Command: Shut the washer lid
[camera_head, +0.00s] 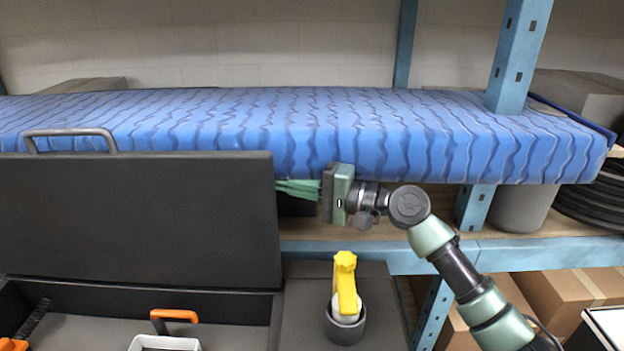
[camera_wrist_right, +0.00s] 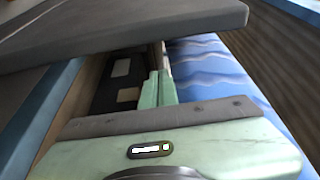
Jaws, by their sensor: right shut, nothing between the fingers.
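The lid (camera_head: 140,220) is a broad dark grey panel with a metal handle (camera_head: 70,138). It stands raised at the back of an open dark box (camera_head: 245,308), which looks more like a toolbox than a washer. My right gripper (camera_head: 292,188) is at the lid's right edge, near its top, with green fingers pointing left. The fingertips are partly hidden by the lid's edge. In the right wrist view the green fingers (camera_wrist_right: 157,90) are together and empty, close to a dark panel (camera_wrist_right: 130,28) that looks like the lid. Contact cannot be told. My left gripper is not in view.
A blue wavy-patterned shelf surface (camera_head: 330,130) runs behind the lid. A yellow-topped bottle (camera_head: 345,280) stands in a grey cup right of the box. An orange-handled item (camera_head: 172,315) is inside the box. Blue shelf posts (camera_head: 520,50) and cardboard boxes (camera_head: 560,295) are at right.

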